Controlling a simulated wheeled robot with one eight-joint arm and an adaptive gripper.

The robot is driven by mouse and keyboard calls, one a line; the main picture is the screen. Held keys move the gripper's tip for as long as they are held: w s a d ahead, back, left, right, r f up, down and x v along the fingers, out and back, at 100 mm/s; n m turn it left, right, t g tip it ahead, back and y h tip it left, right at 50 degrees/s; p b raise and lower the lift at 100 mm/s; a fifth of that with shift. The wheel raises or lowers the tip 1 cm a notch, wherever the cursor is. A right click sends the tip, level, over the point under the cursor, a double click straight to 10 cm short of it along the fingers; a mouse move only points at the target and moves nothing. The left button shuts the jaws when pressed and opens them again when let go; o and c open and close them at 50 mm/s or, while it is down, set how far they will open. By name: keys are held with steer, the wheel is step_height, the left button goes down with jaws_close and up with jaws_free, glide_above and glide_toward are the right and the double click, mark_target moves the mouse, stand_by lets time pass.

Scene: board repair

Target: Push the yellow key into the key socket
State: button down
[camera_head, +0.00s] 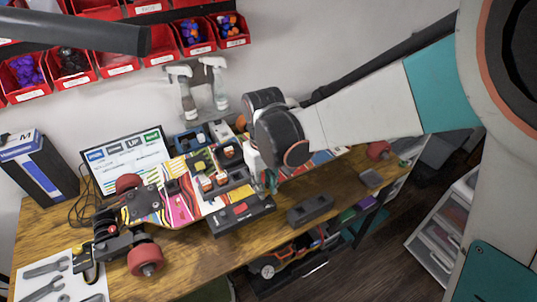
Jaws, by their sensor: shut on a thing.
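My gripper (268,184) points down over the right part of the colourful skateboard-like board (178,202), close to its parts. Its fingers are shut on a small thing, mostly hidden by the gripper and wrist. I cannot make out the yellow key clearly in this view. I cannot single out the key socket for certain. A dark box with a red mark (240,213) sits at the board's front edge, just left of and below the fingers. Several small modules (208,183) sit on the board left of the gripper.
The board lies on a wooden table (195,258), with red wheels (146,261) at its left end. A grey block (310,209) lies at the front right. A screen (125,157), a blue-black box (40,168) and spray bottles (205,90) stand behind. Wrenches (45,285) lie front left.

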steer(key=shift+f+b, duration=1.15)
steer(key=shift+f, duration=0.4)
stand_by(2.5)
steer(key=c, duration=1.1)
jaws_free()
steer(key=shift+r, duration=0.3)
steer(key=shift+r+p, duration=0.35)
steer(key=shift+p, duration=0.15)
steer(key=shift+r+p, duration=0.7)
steer(key=shift+r, duration=0.3)
steer(key=shift+r+p, duration=2.05)
steer(key=shift+r, duration=0.8)
